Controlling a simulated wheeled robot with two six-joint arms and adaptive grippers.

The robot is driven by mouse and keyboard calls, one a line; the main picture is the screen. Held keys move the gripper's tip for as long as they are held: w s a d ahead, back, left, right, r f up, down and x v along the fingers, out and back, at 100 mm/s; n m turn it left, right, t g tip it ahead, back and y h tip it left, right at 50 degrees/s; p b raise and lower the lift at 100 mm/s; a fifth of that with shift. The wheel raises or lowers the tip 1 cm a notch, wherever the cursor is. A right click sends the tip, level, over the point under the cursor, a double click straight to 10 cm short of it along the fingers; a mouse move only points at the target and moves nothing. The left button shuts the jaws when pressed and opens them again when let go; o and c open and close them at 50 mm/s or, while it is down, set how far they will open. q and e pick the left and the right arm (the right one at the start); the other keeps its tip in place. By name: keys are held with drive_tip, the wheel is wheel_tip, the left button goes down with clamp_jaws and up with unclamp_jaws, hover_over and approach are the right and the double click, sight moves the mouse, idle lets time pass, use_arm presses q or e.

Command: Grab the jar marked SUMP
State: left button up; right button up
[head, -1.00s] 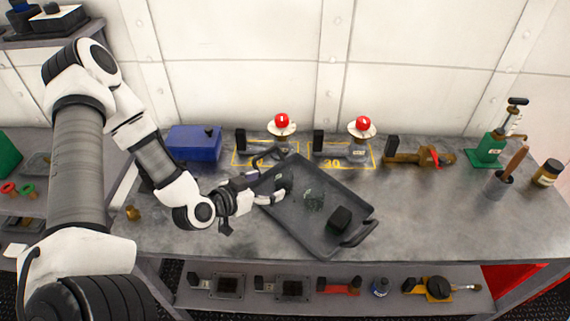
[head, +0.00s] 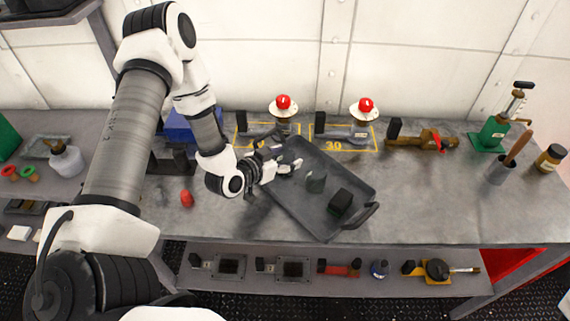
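No marking that reads SUMP is legible in the head view. A small amber jar (head: 551,157) with a dark lid stands upright at the far right of the bench. My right gripper is out of view.
Two red-topped fixtures (head: 283,103) (head: 365,107) stand behind the tray in yellow-marked bays. A blue box (head: 180,127) is partly behind my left arm. A green pump (head: 492,134) and a cup with a handle (head: 501,171) stand right.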

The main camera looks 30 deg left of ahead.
use_arm(q)
drive_tip(key=c, duration=0.6)
